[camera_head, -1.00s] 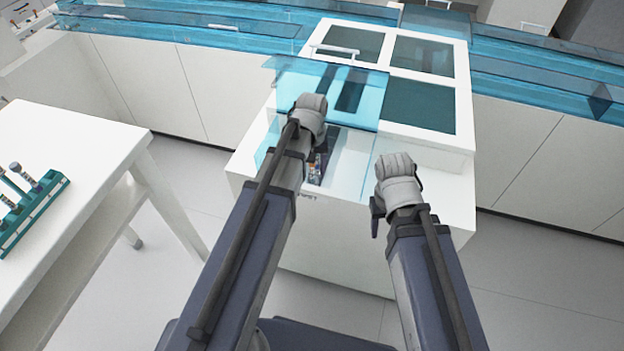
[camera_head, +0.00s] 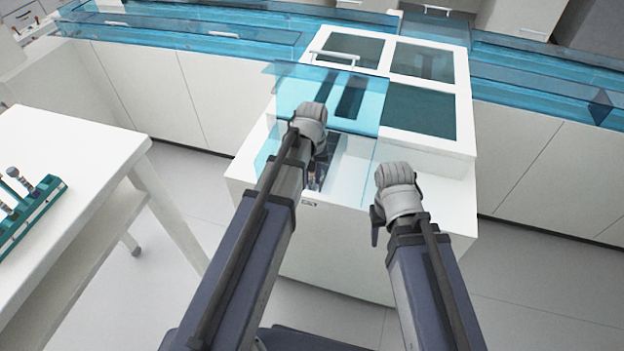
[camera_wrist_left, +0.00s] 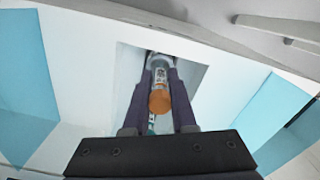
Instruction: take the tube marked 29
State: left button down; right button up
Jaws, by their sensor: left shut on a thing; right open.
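My left gripper (camera_wrist_left: 160,85) is shut on a tube (camera_wrist_left: 160,75) with an orange cap (camera_wrist_left: 160,101) in the left wrist view. The tube has a pale label with dark marks, too small to read. It is at a rectangular opening in the white machine (camera_head: 440,205). I cannot tell whether its lower end is clear of the opening. In the head view my left gripper (camera_head: 318,178) is mostly hidden by its wrist, in front of that opening. My right gripper (camera_head: 376,224) is open and apart from the machine's opening, mostly hidden by its own wrist.
A tilted clear blue panel (camera_head: 350,95) stands just behind my left wrist. A teal rack (camera_head: 32,217) with several tubes is on the white table (camera_head: 75,150) at the left. Blue-covered track (camera_head: 190,33) runs along the back. Open floor lies at the right.

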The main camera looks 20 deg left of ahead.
pick_arm(q)
jog(key=shift+r, duration=0.15)
notch_tip(320, 180, up, 10)
jog(key=p, duration=1)
